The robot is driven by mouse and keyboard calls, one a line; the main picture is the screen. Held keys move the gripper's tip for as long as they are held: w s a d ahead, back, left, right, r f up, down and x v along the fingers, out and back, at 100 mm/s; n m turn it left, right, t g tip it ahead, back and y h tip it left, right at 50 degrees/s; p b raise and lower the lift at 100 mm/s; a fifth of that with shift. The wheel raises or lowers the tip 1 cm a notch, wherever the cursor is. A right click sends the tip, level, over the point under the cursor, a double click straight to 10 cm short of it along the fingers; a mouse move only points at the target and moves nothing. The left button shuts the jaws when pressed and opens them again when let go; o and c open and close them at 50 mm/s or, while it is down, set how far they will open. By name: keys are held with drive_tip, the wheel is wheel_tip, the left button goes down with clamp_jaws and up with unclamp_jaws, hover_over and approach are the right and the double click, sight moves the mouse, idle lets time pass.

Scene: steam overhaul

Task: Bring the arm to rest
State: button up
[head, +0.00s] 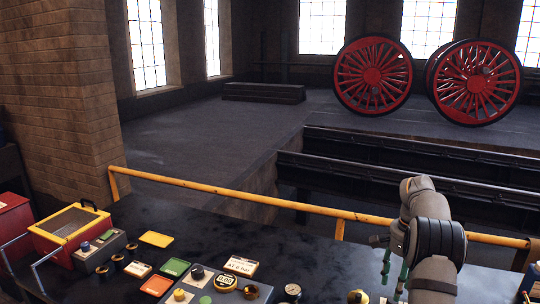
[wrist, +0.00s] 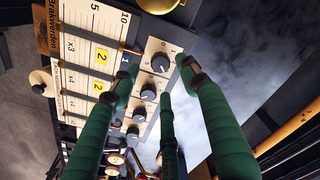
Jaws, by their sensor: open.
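My arm (head: 436,240) rises at the right of the head view, over the dark worktop. My gripper (head: 388,268) hangs at the arm's left side there, partly cut off by the lower edge. In the wrist view my gripper (wrist: 160,82) shows long green fingers with dark tips, spread apart with nothing between them. Behind the fingers is a light panel with a row of dark knobs (wrist: 160,62). I cannot tell whether any finger touches it.
A yellow rail (head: 240,196) runs along the worktop's far edge. Coloured plates, knobs and gauges (head: 292,290) crowd the front of the worktop (head: 235,232). A yellow-rimmed red box (head: 70,222) stands at left. Red wheels (head: 373,75) stand beyond the pit.

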wheel_tip(320, 180, down, 6)
drive_tip(key=shift+f, duration=0.1)
drive_tip(key=shift+r+n+p, duration=0.3)
drive_tip(key=shift+n+p, duration=0.1)
drive_tip(key=shift+n, duration=0.2)
drive_tip(key=n+p, duration=0.1)
drive_tip(key=n, duration=0.3)
drive_tip(key=n+p, duration=0.1)
drive_tip(key=n, duration=0.3)
drive_tip(key=shift+p, duration=0.4)
drive_tip(key=n+p, duration=0.2)
drive_tip(key=n, duration=0.3)
drive_tip(key=shift+d+r, duration=0.1)
drive_tip(key=n+p, duration=0.1)
drive_tip(key=n, duration=0.3)
drive_tip(key=shift+n+p, duration=0.3)
drive_tip(key=shift+f, duration=0.2)
